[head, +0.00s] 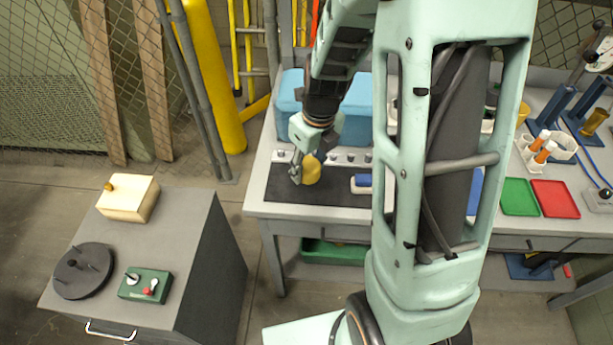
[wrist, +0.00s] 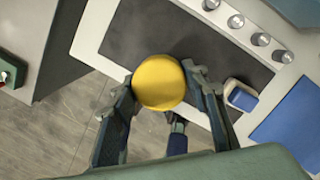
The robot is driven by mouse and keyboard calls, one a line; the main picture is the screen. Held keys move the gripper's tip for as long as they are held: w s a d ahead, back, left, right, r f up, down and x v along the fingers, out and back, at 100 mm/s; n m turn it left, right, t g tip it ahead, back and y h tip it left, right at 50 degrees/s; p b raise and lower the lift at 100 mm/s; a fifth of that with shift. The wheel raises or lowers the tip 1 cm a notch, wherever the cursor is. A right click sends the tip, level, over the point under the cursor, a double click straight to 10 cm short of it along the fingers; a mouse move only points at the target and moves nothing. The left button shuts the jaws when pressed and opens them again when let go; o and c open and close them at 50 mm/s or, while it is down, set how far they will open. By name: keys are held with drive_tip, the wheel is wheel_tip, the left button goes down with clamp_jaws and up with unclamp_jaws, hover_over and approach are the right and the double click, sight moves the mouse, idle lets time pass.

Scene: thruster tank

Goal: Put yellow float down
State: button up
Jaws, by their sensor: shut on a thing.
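The yellow float (wrist: 159,82) is a round, smooth yellow body held between the two fingers of my gripper (wrist: 165,98) in the wrist view. In the head view the float (head: 312,170) shows at the fingertips of my gripper (head: 303,168), over the left part of the bench. My gripper is shut on the float. Below it lies a dark mat (head: 340,195) on the bench top; the mat also shows in the wrist view (wrist: 150,35). I cannot tell whether the float touches the mat.
A row of metal knobs (head: 350,157) and a blue tank (head: 355,125) stand behind the mat. A blue-and-white block (head: 361,183) lies on its right. Green (head: 519,197) and red (head: 556,199) trays lie farther right. A grey cabinet (head: 190,225) stands left, across a floor gap.

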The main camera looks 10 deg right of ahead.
sight(308, 167)
drive_tip(key=f, duration=0.1)
drive_tip(key=w+f+b, duration=0.1)
drive_tip(key=w+f, duration=0.1)
drive_tip(key=shift+w+d+b, duration=0.25)
drive_tip(key=shift+b, duration=0.15)
drive_tip(key=f+b, duration=0.3)
drive_tip(key=shift+w+f, duration=0.25)
drive_tip(key=shift+f, duration=0.1)
drive_tip(key=shift+r, duration=0.1)
drive_tip(key=o, duration=0.4)
drive_tip(key=shift+f, duration=0.2)
drive_tip(key=shift+c, duration=0.2)
drive_tip(key=o, duration=0.4)
drive_tip(key=shift+o, duration=0.2)
drive_tip(key=shift+r, duration=0.1)
